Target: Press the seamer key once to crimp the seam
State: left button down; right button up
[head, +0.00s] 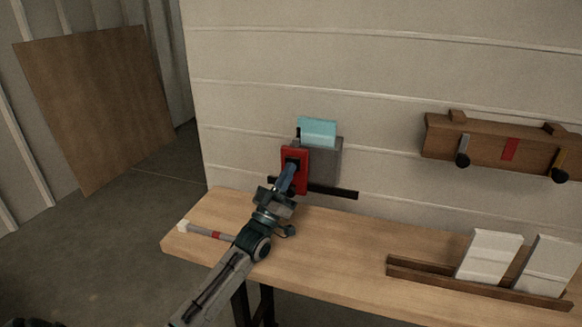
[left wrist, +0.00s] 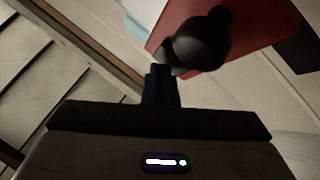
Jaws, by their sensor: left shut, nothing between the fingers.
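The seamer is a grey block (head: 328,158) at the wall behind the workbench, with a red housing (head: 296,151) on its front and a light blue panel (head: 318,132) at its top. In the left wrist view the red housing (left wrist: 235,22) carries a round black knob, seemingly the key (left wrist: 205,42). My left gripper (head: 290,171) is in front of the red housing and covers its middle. In the left wrist view its shut fingertips (left wrist: 160,78) are right at the black knob; I cannot tell whether they touch. My right gripper is not in view.
The wooden workbench (head: 340,240) holds a rod with a white end (head: 183,226) at left and a wooden rack (head: 420,273) with white panels at right. A dark bar (head: 335,192) runs below the seamer. A wooden wall rail (head: 485,147) has black knobs.

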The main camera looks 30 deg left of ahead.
pick_arm(q)
jog(key=shift+s+d+p, duration=0.15)
jog(key=shift+s+p, duration=0.25)
jog(key=shift+s, duration=0.1)
jog(key=shift+s+d+p, duration=0.15)
jog(key=shift+s+p, duration=0.2)
jog(key=shift+s, duration=0.15)
jog(key=s+p, duration=0.1)
jog(key=s, duration=0.1)
jog(key=s+d+p, duration=0.1)
jog(key=s+p, duration=0.1)
jog(key=s, duration=0.1)
jog(key=shift+f, duration=0.1)
dwell(0.8)
